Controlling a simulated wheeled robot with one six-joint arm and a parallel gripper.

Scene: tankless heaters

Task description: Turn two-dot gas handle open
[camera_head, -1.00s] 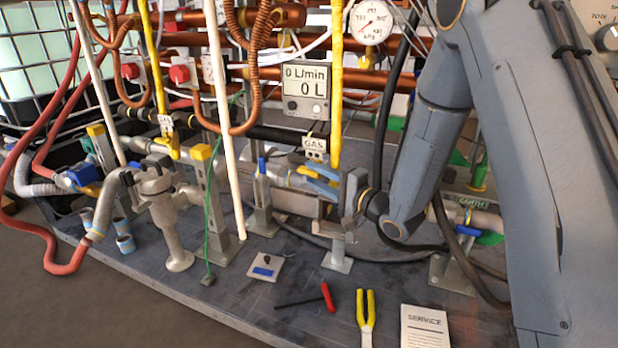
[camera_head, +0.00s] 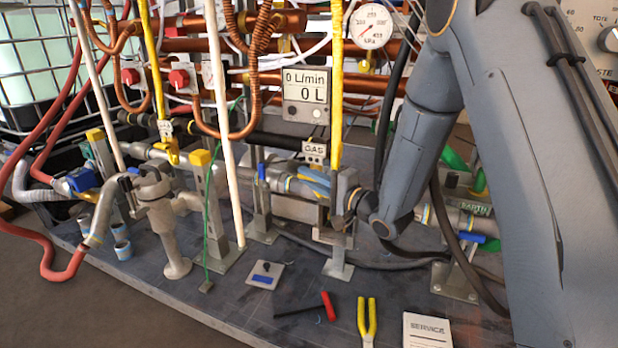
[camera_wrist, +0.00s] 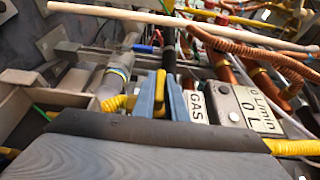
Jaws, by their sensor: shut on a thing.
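My gripper (camera_head: 312,184) reaches in from the right, low in front of the pipes beside the white GAS tag (camera_head: 314,151). In the wrist view, the two blue fingers of my gripper (camera_wrist: 161,84) are closed on the yellow handle (camera_wrist: 160,90), one finger on each side. The GAS tag (camera_wrist: 195,103) is right beside the fingers there. Its dot marks are too small to read. In the head view the held handle is mostly hidden by my fingers and wrist. The handle's exact angle cannot be told.
A flow meter (camera_head: 305,94) reading 0 L stands above the tag. A yellow hose (camera_head: 337,80) and a white pole (camera_head: 222,130) rise close by. Another yellow handle (camera_head: 170,152) is left. Pliers (camera_head: 366,319) and a red-handled tool (camera_head: 328,305) lie on the open floor plate.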

